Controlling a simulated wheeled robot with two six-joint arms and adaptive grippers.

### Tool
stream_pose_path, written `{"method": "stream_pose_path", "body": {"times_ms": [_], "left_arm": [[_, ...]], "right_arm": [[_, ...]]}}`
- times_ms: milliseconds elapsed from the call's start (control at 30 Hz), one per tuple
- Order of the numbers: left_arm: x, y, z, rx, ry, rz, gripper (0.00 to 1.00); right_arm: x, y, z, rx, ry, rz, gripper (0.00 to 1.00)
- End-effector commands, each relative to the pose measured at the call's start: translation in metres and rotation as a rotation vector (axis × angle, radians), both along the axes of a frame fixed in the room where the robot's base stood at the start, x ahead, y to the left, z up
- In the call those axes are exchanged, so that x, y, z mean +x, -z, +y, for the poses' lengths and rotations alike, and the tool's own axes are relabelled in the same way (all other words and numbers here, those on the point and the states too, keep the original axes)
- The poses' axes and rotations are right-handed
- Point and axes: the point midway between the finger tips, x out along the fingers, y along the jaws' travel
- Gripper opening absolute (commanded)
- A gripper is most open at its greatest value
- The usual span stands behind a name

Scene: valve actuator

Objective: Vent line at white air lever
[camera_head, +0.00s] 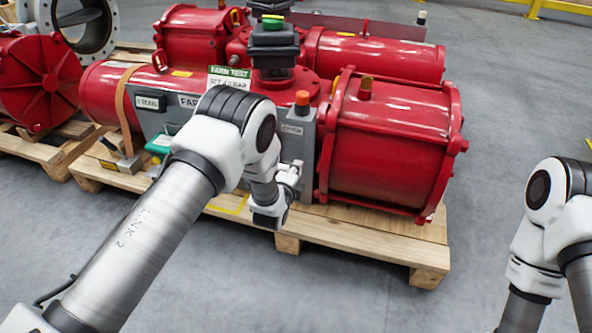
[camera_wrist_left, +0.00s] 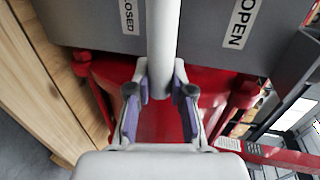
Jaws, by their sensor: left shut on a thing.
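The white air lever (camera_wrist_left: 163,35) comes down from the top of the left wrist view, in front of a grey plate (camera_wrist_left: 195,30) marked CLOSED on the left and OPEN on the right. The lever stands between these labels. My left gripper (camera_wrist_left: 161,82) is shut on the lever, with a finger on each side. In the head view my left gripper (camera_head: 291,170) is small and partly hidden by my wrist, beside the grey panel (camera_head: 298,140) with an orange-red button on top. The lever cannot be made out there. My right gripper is out of the frame; only its arm shows.
The red actuator (camera_head: 390,140) lies on a wooden pallet (camera_head: 350,245), its cylinder close to the right of my left gripper. A green-and-white sign (camera_head: 229,78) stands behind my left arm. Another red actuator (camera_head: 38,85) is at far left. Floor in front is clear.

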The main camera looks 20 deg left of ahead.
Motion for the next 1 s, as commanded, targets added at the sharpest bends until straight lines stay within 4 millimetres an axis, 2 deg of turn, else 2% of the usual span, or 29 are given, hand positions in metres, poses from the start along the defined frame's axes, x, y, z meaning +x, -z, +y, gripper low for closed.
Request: {"method": "stream_pose_path", "body": {"times_ms": [233, 267, 300, 333, 600, 700, 867, 1000], "left_arm": [[0.0, 0.001, 0.0, 0.002, 0.0, 0.003, 0.0], [-0.001, 0.002, 0.0, 0.003, 0.001, 0.003, 0.31], [-0.001, 0.002, 0.0, 0.002, 0.0, 0.003, 0.45], [-0.001, 0.002, 0.0, 0.002, 0.0, 0.003, 0.47], [-0.001, 0.001, 0.0, 0.001, 0.0, 0.002, 0.47], [-0.006, -0.001, 0.0, 0.0, 0.0, 0.002, 0.47], [-0.036, -0.008, 0.001, 0.003, 0.002, 0.006, 0.47], [-0.073, -0.018, 0.002, 0.003, 0.002, 0.006, 0.47]], "right_arm": [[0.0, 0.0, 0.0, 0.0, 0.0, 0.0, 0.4], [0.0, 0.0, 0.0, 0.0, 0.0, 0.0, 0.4], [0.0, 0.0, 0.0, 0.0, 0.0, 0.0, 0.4], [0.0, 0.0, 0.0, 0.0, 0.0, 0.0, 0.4], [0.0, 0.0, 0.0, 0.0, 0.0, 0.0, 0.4], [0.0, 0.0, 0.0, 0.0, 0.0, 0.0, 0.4], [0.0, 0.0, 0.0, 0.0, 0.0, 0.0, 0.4], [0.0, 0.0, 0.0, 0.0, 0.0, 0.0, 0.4]]}}
